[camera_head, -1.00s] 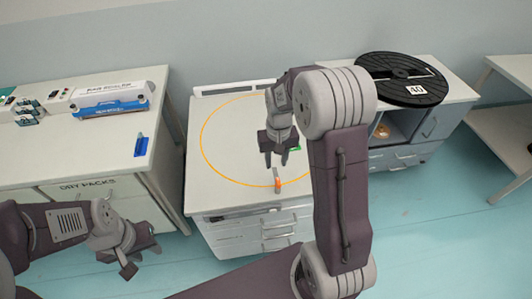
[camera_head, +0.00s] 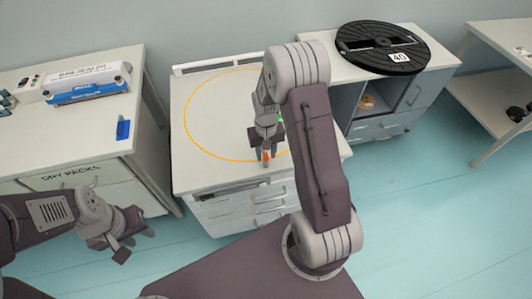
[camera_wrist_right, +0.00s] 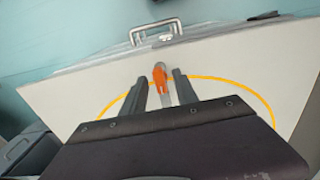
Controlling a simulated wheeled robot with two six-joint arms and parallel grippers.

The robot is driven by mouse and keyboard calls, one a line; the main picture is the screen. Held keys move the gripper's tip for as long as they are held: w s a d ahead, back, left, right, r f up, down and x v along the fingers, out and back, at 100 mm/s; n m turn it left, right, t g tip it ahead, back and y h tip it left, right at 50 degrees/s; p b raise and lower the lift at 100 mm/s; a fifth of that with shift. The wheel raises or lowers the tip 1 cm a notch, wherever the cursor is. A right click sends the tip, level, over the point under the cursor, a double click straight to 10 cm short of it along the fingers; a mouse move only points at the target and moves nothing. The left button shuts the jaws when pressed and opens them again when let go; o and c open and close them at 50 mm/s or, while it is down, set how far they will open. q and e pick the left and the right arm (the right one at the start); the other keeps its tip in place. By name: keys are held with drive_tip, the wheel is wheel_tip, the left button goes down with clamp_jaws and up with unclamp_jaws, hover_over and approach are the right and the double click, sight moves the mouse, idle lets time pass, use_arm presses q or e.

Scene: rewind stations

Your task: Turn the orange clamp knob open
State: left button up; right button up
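The orange clamp knob (camera_head: 267,157) sits near the front edge of the middle bench top, inside the front part of a painted orange ring. In the right wrist view the knob (camera_wrist_right: 160,76) is a small orange lever on a grey mount, lying between the two fingertips. My right gripper (camera_head: 266,153) is over it with fingers pointing down; in the wrist view its fingers (camera_wrist_right: 160,90) stand apart on either side of the knob, with gaps visible. My left gripper (camera_head: 128,240) hangs empty over the floor at the lower left, its fingers apart.
The middle bench (camera_head: 215,168) is mostly clear inside the orange ring (camera_head: 190,98). A black reel marked 40 (camera_head: 375,40) lies on the cabinet to the right. A bag sealer (camera_head: 85,85) and a blue item (camera_head: 123,128) sit on the left bench. A drawer handle (camera_wrist_right: 155,30) juts from the front.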

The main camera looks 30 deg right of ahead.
clamp_jaws()
idle(1.4)
